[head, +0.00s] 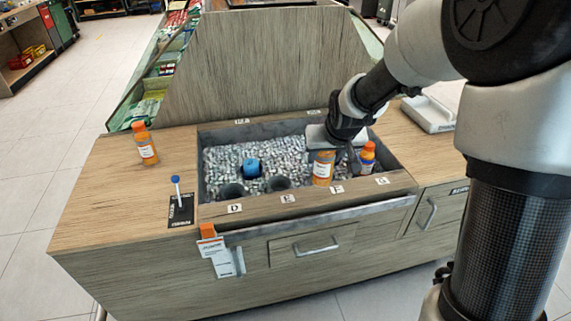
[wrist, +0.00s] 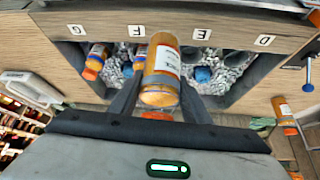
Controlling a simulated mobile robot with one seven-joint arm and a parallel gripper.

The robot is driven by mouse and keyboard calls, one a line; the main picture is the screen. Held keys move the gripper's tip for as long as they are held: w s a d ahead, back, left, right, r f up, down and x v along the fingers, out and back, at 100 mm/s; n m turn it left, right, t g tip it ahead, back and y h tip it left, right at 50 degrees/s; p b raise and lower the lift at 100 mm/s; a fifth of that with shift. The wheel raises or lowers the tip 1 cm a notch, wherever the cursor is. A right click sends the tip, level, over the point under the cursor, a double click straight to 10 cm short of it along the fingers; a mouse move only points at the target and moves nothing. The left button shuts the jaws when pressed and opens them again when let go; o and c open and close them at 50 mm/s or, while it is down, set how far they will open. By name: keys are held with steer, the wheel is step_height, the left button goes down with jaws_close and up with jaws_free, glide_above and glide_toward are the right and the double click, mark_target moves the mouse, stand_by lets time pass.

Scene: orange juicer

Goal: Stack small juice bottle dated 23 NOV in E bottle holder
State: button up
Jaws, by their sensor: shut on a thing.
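My gripper (wrist: 160,92) is shut on an orange juice bottle with a white label (wrist: 165,66). The held bottle also shows in the head view (head: 323,170), just behind the F label (head: 337,189). Its date is too small to read. The E bottle holder (head: 278,183) is a dark round cup behind the E label (head: 288,198), left of the held bottle, and looks empty. A second orange bottle (head: 367,158) stands near the G label. A third orange bottle (head: 145,146) stands on the left counter. I cannot read their dates.
The holders are in a grey-rimmed bin of ice (head: 222,160). A blue-topped dark cup (head: 251,169) sits in the ice behind D and E. The D holder (head: 232,190) looks empty. A blue-knobbed lever (head: 177,190) stands on the left counter. A tall wooden panel rises behind.

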steer(key=w+a+f+n+y, duration=0.1)
steer(key=w+a+f, duration=0.3)
steer(key=w+a, duration=0.2)
steer(key=w+a+f+n, duration=0.1)
steer(key=w+a+f, duration=0.2)
steer(key=w+a, duration=0.3)
step_height(320, 180, down, 10)
steer(key=b, duration=0.2)
steer(key=shift+w+a+f+b, duration=0.15)
steer(key=shift+w+a+b, duration=0.25)
steer(key=shift+w, duration=0.05)
steer(key=shift+f, duration=0.1)
steer(key=shift+f+b, duration=0.3)
steer(key=shift+b, duration=0.05)
steer(key=o, duration=1.3)
